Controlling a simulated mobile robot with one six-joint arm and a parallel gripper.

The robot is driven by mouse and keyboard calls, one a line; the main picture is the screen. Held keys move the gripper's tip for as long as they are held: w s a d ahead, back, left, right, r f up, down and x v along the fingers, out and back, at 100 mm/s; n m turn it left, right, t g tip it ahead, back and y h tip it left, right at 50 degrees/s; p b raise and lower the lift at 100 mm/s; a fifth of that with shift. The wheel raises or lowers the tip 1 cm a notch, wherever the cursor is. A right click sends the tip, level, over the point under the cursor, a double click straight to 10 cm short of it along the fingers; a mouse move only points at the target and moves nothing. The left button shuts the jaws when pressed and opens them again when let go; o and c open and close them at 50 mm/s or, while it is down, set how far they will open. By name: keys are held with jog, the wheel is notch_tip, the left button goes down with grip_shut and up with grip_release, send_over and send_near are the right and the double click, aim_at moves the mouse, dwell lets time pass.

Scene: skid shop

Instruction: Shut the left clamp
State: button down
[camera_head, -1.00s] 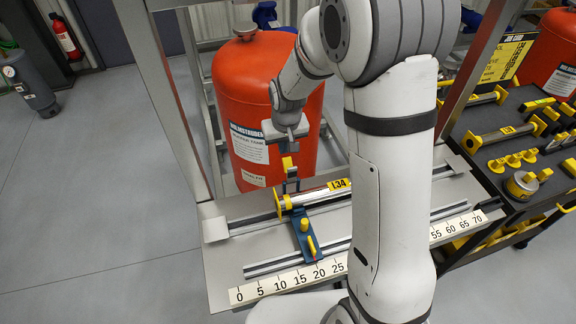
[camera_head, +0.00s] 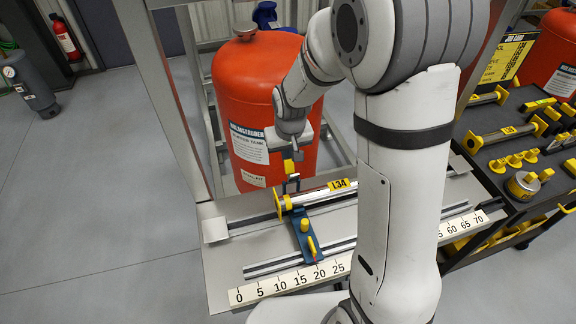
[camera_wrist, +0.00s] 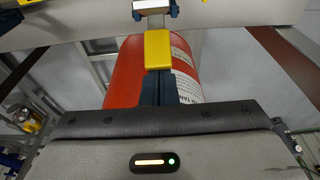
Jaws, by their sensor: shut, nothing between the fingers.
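The left clamp (camera_head: 306,236) has a blue base and a yellow knob on the bench, at the left end of the silver bar marked L34 (camera_head: 322,194). Its lever stands up, with a yellow grip (camera_head: 288,166) at the top. My gripper (camera_head: 297,155) is shut and empty, right at the lever's grip. In the wrist view the yellow grip (camera_wrist: 158,50) is just beyond my dark fingers (camera_wrist: 160,90), with the clamp's metal stem above it in the picture. I cannot tell whether the fingers touch it.
A numbered ruler (camera_head: 290,283) runs along the bench's front edge, near a metal rail (camera_head: 300,262). A red tank (camera_head: 262,90) stands close behind my gripper. A dark tool cart (camera_head: 490,165) with yellow parts is at right. My arm hides the bench's right middle.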

aim_at(290, 166)
jog(key=shift+s+d, duration=0.15)
jog(key=shift+s, duration=0.55)
jog(key=shift+s+d, duration=0.1)
jog(key=shift+s, duration=0.55)
jog(key=shift+s+b, duration=0.15)
jog(key=shift+b, duration=0.15)
jog(key=shift+s+d, duration=0.25)
jog(key=shift+s, duration=0.7)
jog(key=shift+r, duration=0.1)
notch_tip(290, 166, up, 7)
jog(key=w+p, duration=0.1)
jog(key=p, duration=0.3)
jog(key=shift+a, duration=0.15)
jog(key=shift+w, duration=0.1)
